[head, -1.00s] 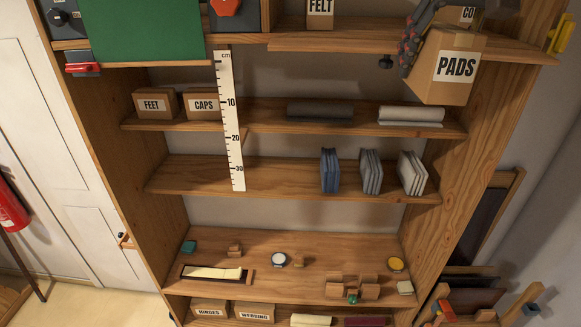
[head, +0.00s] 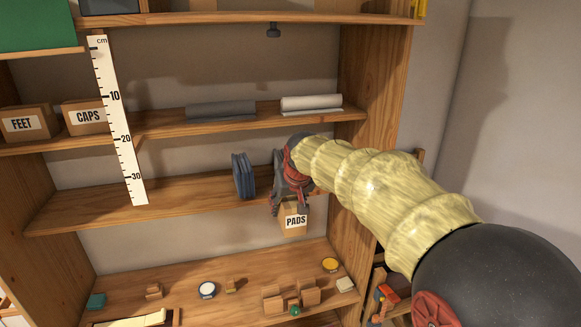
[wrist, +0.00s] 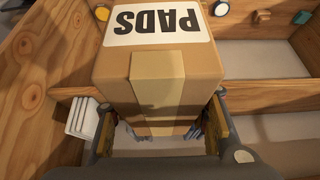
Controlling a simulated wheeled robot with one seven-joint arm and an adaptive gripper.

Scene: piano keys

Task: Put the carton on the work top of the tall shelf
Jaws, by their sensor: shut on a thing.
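The brown carton (head: 293,221), labelled PADS, is held in front of the tall shelf and a little above its work top (head: 235,284). My gripper (head: 289,204) is shut on the carton from above, with my arm reaching in from the right. In the wrist view the carton (wrist: 160,68) fills the middle, its label upside down, with the finger pads (wrist: 160,122) on either side. The carton is clear of the work top.
On the work top are a yellow round tin (head: 331,265), a white-faced dial (head: 207,290), a teal block (head: 96,301) and several wooden blocks (head: 306,291). The shelf board (head: 105,208) above holds blue folders (head: 243,176). The right upright (head: 374,75) stands close to my arm.

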